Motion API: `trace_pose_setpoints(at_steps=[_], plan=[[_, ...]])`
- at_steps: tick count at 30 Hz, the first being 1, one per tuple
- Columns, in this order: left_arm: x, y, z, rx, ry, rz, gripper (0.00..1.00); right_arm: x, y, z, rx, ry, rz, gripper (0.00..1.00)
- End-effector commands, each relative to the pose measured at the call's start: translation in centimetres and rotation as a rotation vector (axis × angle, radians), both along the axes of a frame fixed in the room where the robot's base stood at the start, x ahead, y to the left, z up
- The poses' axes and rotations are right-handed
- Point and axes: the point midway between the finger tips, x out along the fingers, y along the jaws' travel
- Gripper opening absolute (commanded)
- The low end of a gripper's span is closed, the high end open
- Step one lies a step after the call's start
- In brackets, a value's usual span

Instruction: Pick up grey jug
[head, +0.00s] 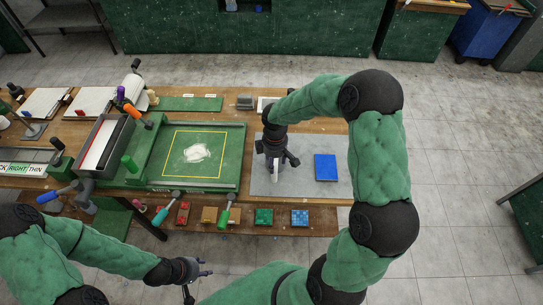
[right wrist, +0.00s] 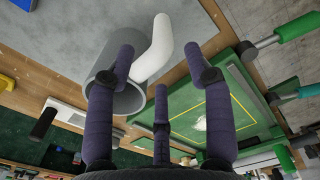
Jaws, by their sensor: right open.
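The grey jug (right wrist: 108,66) shows in the right wrist view as a grey cylinder with a pale, curved handle (right wrist: 158,48). It is on the grey mat (head: 325,191). My right gripper (right wrist: 160,62) is open, with its dark fingers spread at the jug and the handle between the two long fingers. I cannot tell whether they touch. In the head view my right gripper (head: 276,158) is over the mat's left part and mostly hides the jug. My left gripper (head: 199,282) is open and empty at the bottom, away from the bench.
A blue block (head: 325,167) lies on the mat, right of my right gripper. A green framed board (head: 232,155) lies left of the mat. Coloured tiles (head: 264,216) and tools line a lower shelf in front. A grey box (head: 245,102) stands behind.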

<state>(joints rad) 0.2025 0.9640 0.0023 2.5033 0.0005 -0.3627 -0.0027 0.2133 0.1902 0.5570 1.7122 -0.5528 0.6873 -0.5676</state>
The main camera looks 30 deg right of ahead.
Motion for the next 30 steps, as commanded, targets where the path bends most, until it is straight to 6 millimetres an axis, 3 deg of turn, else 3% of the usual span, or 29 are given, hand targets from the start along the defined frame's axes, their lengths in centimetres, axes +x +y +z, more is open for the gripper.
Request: trace_pose_setpoints(at_steps=[6,16,25,30], plan=[[0.0,0.0,-0.2,0.000,0.001,0.000,0.40,-0.1,0.0,-3.3,0.000,0.003,0.000,0.52],[0.0,0.0,-0.1,0.000,0.000,0.000,0.40,-0.1,0.1,-5.2,0.001,0.001,0.000,0.52],[0.0,0.0,-0.1,0.000,0.000,0.000,0.40,-0.2,0.2,-9.2,0.001,0.001,0.000,0.52],[0.0,0.0,-0.1,0.000,0.000,0.000,0.40,-0.2,0.2,-9.6,0.001,-0.001,-0.001,0.52]])
